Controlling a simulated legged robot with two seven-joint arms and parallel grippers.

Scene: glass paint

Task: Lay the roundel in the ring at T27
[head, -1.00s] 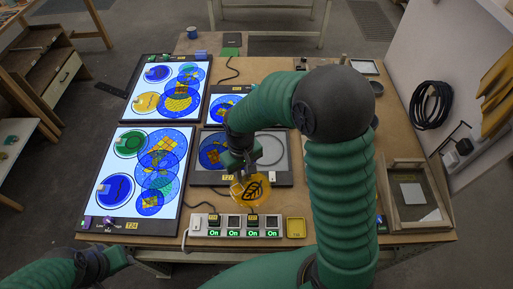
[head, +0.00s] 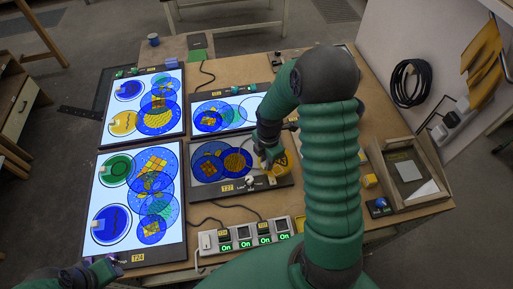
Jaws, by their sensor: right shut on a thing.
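The T27 panel (head: 205,202) is a dark-framed, unlit grey panel in the middle of the table. Blue discs (head: 208,165) with amber patterns lie on its left and middle. My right gripper (head: 270,158) is over the panel's right part and shut on the amber roundel (head: 281,168), which is partly covered by the gripper. The ring at the panel's right is mostly hidden behind the gripper and roundel. I cannot tell whether the roundel touches the panel. My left gripper (head: 104,268) is low at the left, by the front corner of the T24 panel; its jaw opening is unclear.
Lit panels with blue, green and amber discs stand at the left: the T24 panel (head: 182,235) and one behind it (head: 104,133). Another lit panel (head: 230,93) is behind T27. A power strip (head: 250,236) lies in front. A wooden frame (head: 405,175) is at the right.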

